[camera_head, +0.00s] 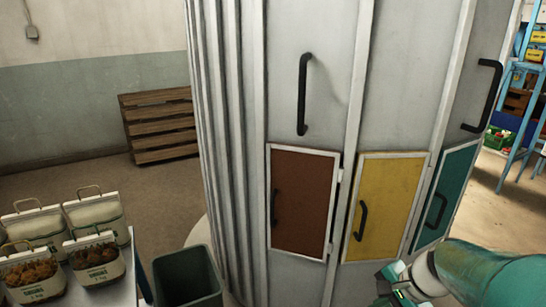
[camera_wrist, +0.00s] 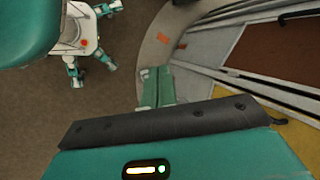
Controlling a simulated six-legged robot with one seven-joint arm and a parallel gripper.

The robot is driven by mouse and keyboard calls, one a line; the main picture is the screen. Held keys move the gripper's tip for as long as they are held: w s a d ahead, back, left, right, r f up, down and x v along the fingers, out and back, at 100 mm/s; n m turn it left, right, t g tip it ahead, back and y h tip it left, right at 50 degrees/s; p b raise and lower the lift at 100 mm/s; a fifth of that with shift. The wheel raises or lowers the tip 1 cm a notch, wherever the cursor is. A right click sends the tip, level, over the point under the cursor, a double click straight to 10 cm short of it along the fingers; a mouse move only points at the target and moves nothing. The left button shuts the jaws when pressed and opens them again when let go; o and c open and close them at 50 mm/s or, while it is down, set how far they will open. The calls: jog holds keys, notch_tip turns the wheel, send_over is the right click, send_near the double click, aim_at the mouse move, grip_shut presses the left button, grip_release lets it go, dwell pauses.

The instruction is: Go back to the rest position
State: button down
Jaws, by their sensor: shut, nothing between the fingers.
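My gripper (camera_wrist: 158,86) shows in the wrist view beyond a black bar on my teal wrist housing, its fingers shut and empty. In the head view my teal arm comes in from the lower right corner, and its end lies at the bottom edge, below the yellow door. The fingers are hard to make out there. The tall grey cabinet (camera_head: 312,113) stands close in front. Its small brown door (camera_head: 300,190), yellow door (camera_head: 388,205) and teal door (camera_head: 447,195) look shut, each with a black handle.
At the lower left, several small sacks (camera_head: 95,262) stand on a table, two with brown contents. A dark grey bin (camera_head: 187,278) stands between table and cabinet. A wooden pallet (camera_head: 160,125) leans at the back wall. A blue ladder (camera_head: 520,100) is at right.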

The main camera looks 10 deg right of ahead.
jog(key=s+a+r+n+t+h, duration=0.2)
jog(key=s+a+r+n, duration=0.3)
jog(key=a+r+n, duration=0.5)
jog(key=a+n+h, duration=0.1)
jog(key=n, duration=0.2)
jog(key=shift+s+r+n+h, duration=0.15)
jog(key=shift+s+n+h, duration=0.25)
